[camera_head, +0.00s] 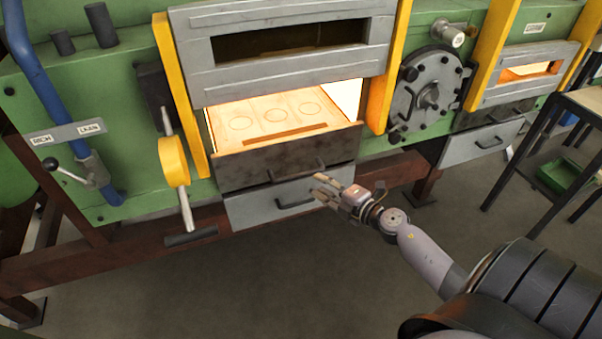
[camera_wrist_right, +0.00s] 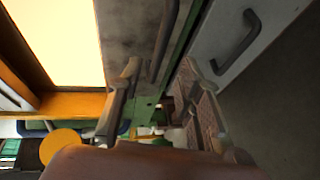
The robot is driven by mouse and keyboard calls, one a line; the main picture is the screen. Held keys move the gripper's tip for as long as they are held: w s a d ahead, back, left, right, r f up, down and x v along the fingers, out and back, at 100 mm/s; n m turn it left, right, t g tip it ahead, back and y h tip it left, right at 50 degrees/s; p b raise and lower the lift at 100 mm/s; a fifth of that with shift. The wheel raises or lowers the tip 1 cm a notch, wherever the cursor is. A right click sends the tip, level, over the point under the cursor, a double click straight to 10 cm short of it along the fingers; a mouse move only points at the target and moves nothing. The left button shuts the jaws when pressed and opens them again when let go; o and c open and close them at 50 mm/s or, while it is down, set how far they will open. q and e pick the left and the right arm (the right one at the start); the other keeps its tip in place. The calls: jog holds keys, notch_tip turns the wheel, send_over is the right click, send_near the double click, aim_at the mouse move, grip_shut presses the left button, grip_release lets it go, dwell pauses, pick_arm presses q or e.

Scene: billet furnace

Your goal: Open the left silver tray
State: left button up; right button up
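The left silver tray (camera_head: 250,210) is a grey metal drawer front below the dark front of the glowing furnace chamber. It looks shut, with a black bar handle (camera_head: 294,197). My right gripper (camera_head: 318,187) is near the right end of this tray, beside its handle, open and empty. In the right wrist view its two fingers (camera_wrist_right: 160,92) are apart. The silver tray (camera_wrist_right: 285,20) and its handle (camera_wrist_right: 237,45) lie to the right of the fingers there, not between them. My left gripper is not in view.
A dark drawer front (camera_head: 245,172) with its own handle (camera_head: 297,170) sits just above the silver tray. The glowing chamber floor (camera_head: 270,117) is open above it. Another silver tray (camera_head: 482,143) and a table (camera_head: 585,100) stand at right. The floor (camera_head: 270,280) in front is clear.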

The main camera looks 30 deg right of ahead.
aim_at(303, 176)
jog(key=x, duration=0.8)
jog(key=shift+w+a+f, duration=0.1)
jog(key=shift+w, duration=0.2)
jog(key=shift+c, duration=0.2)
grip_shut()
